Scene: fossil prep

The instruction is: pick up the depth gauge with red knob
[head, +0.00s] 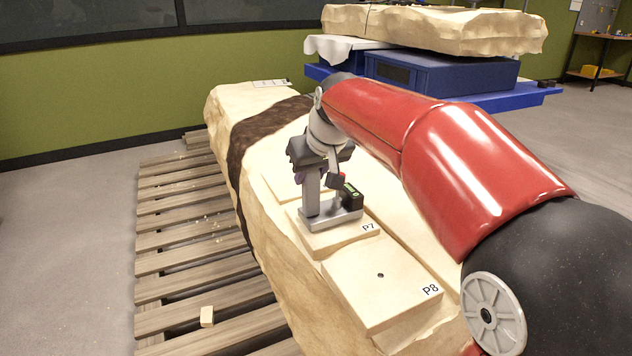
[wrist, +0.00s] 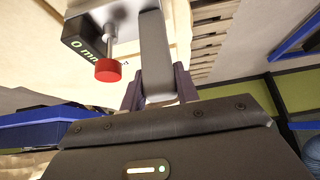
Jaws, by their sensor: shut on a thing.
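The depth gauge (head: 313,195) stands on the slab section marked P7 in the head view. It has a grey upright post, a flat metal base and a black display box. Its red knob (wrist: 108,70) shows clearly in the wrist view, beside the display box reading 0 mm. My gripper (wrist: 160,92) is shut on the gauge's post, with a dark finger on each side. In the head view my gripper (head: 312,165) comes from above at the upper part of the post. The base appears to rest on or just above the P7 surface; I cannot tell which.
The pale stone block (head: 285,285) lies on a wooden pallet (head: 180,240). The P8 section (head: 380,290) with a small dark hole is in front of P7. A blue cart (head: 450,75) carries another slab (head: 440,30) behind. Floor at the left is clear.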

